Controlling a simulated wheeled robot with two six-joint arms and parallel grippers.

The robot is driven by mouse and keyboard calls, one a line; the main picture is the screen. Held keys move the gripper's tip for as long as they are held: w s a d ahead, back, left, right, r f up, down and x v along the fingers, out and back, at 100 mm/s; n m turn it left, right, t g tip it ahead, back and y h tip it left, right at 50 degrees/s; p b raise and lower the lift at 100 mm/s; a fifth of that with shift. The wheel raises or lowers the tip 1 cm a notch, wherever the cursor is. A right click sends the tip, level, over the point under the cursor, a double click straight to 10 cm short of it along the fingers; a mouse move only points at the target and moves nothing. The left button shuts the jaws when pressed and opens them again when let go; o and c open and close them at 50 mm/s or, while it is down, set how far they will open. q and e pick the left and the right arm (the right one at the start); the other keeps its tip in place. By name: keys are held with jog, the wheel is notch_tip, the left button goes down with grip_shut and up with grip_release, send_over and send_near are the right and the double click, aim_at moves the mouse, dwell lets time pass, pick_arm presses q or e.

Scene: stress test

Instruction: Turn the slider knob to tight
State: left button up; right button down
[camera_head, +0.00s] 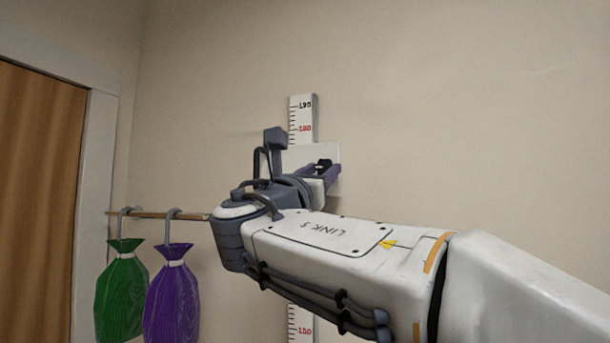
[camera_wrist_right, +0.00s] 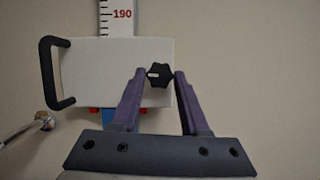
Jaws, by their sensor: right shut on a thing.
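The slider knob (camera_wrist_right: 158,76) is black and lobed, with a pale mark pointing left in the right wrist view. It sits on the white slider plate (camera_wrist_right: 100,60), and a small part of it shows in the head view (camera_head: 323,165). My right gripper (camera_wrist_right: 160,71) has its two purple fingers on either side of the knob and is shut on it. In the head view my right gripper (camera_head: 331,172) reaches the plate at the wall. The plate is on a vertical height scale (camera_head: 302,113). My left gripper is not in view.
A black handle (camera_wrist_right: 46,72) sticks out at the plate's left side. To the left, a green bag (camera_head: 122,295) and a purple bag (camera_head: 172,300) hang from a wooden rod (camera_head: 160,215). A brown door (camera_head: 35,190) is at far left. The right wall is bare.

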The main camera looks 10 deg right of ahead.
jog(key=shift+a+f+m+g+h+b, duration=0.15)
jog(key=shift+m+g+h+b, duration=0.25)
jog(key=shift+m, duration=0.7)
jog(key=shift+w+m+g+h+b, duration=0.1)
jog(key=shift+m+g+h+b, duration=0.35)
jog(key=shift+m, duration=0.75)
jog(key=m, duration=0.1)
jog(key=m+g, duration=0.1)
jog(key=shift+a+r+m+h, duration=0.1)
jog(key=shift+r+m+h, duration=0.1)
jog(key=shift+m+h, duration=0.15)
jog(key=shift+w+r+m+g, duration=0.1)
jog(key=shift+m+g, duration=0.45)
jog(key=shift+m, duration=0.6)
jog(key=m+g, duration=0.1)
jog(key=m, duration=0.1)
jog(key=m+p, duration=0.1)
jog(key=m, duration=0.1)
jog(key=m+g+p, duration=0.1)
jog(key=shift+a+r+m+g+h, duration=0.1)
jog(key=shift+r+m+g+h, duration=0.2)
jog(key=shift+m+h, duration=0.1)
jog(key=m+g+p, duration=0.1)
jog(key=m+p, duration=0.1)
jog(key=m, duration=0.2)
jog(key=shift+r+y, duration=0.1)
jog(key=shift+y, duration=0.3)
jog(key=shift+m+g+y+p, duration=0.3)
jog(key=shift+m+g+p, duration=0.1)
jog(key=shift+m+p, duration=0.45)
